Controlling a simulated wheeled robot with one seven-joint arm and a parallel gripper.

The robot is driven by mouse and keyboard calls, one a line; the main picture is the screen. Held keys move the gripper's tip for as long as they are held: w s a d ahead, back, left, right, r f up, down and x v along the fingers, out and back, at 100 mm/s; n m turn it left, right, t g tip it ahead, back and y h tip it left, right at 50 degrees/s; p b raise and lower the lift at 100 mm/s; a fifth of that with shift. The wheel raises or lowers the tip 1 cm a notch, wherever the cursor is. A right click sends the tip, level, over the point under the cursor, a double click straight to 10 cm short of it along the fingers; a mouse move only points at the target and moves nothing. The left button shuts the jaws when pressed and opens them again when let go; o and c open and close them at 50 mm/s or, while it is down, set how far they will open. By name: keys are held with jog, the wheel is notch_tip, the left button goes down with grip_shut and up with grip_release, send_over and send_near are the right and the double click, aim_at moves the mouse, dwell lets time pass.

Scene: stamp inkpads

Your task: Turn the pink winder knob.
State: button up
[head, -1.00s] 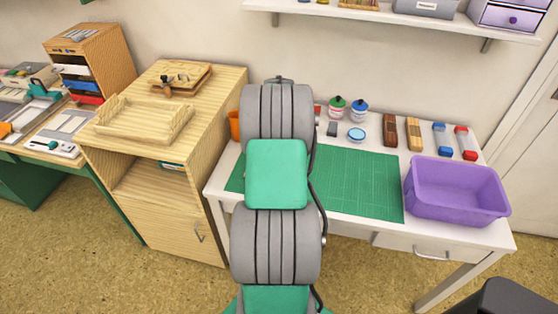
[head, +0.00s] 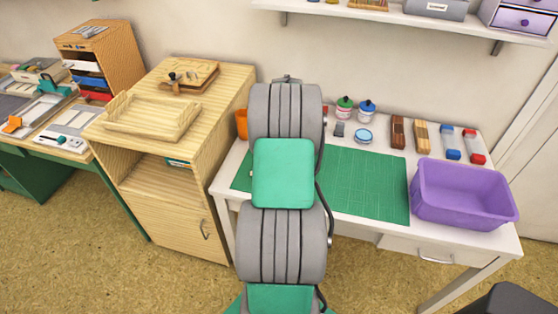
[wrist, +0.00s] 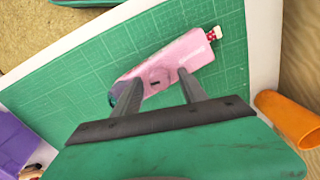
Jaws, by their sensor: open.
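A pink winder device (wrist: 195,50) lies on the green cutting mat (wrist: 90,70) in the wrist view. Its round pink knob (wrist: 157,75) is on its upper face. My gripper (wrist: 162,76) is open, with one finger on either side of the knob in the picture. I cannot tell whether the fingers touch it. A red-and-white piece (wrist: 213,34) sticks out at the device's right end, and a dark teal part shows at its left end. In the head view my arm hides the device and the gripper.
An orange cup (wrist: 290,118) lies to the right in the wrist view. A purple bin (head: 465,190) stands at the table's right. Ink jars (head: 344,107) and several stamps (head: 421,135) line the back. The mat right of my arm is clear in the head view.

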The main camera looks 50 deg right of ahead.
jog(key=m, duration=0.4)
jog(key=shift+p, duration=0.35)
jog(key=m, duration=0.3)
jog(key=shift+p, duration=0.3)
jog(key=m, duration=0.4)
jog(key=shift+r+p, duration=0.1)
jog(key=shift+p, duration=0.3)
jog(key=m+p, duration=0.1)
jog(key=m, duration=0.4)
notch_tip(320, 180, up, 8)
jog(key=shift+f+b, duration=0.15)
jog(key=shift+b, duration=0.45)
jog(key=w+a+r+n, duration=0.1)
jog(key=a+r+n, duration=0.1)
jog(key=a+n, duration=0.5)
jog(key=w+a+r+n+t+b, duration=0.1)
jog(key=a+n, duration=0.6)
jog(key=a, duration=0.7)
jog(key=w+a+r+n+t, duration=0.1)
jog(key=w+a+r+n, duration=0.1)
jog(key=a+n, duration=0.6)
jog(key=a+r, duration=0.1)
jog(key=a, duration=0.2)
jog(key=shift+r+h+b, duration=0.3)
jog(key=shift+b, duration=0.05)
